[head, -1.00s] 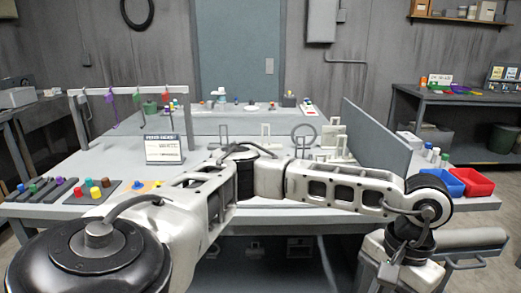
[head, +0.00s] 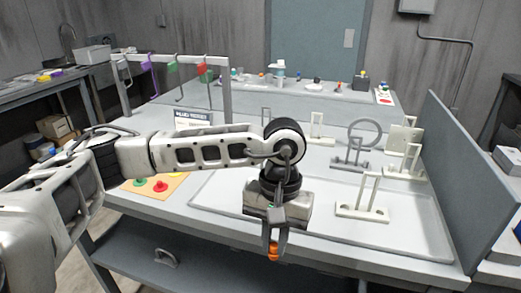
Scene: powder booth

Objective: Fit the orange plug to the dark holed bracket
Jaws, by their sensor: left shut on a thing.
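My left gripper (head: 272,236) hangs pointing down over the front part of the workbench. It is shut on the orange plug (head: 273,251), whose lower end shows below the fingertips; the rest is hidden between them. A darker grey bracket (head: 350,160) stands upright behind and to the right of the gripper, near a grey ring. It looks like the dark holed bracket, but its hole is too small to make out. The plug is apart from it. My right gripper is not in view.
A pale bracket (head: 362,210) stands on the low-rimmed tray (head: 420,245), right of the gripper. More pale brackets stand behind. A grey panel (head: 455,170) bounds the right side. A rack (head: 226,85) with hanging hooks stands at left. A tan board (head: 165,192) holds coloured plugs.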

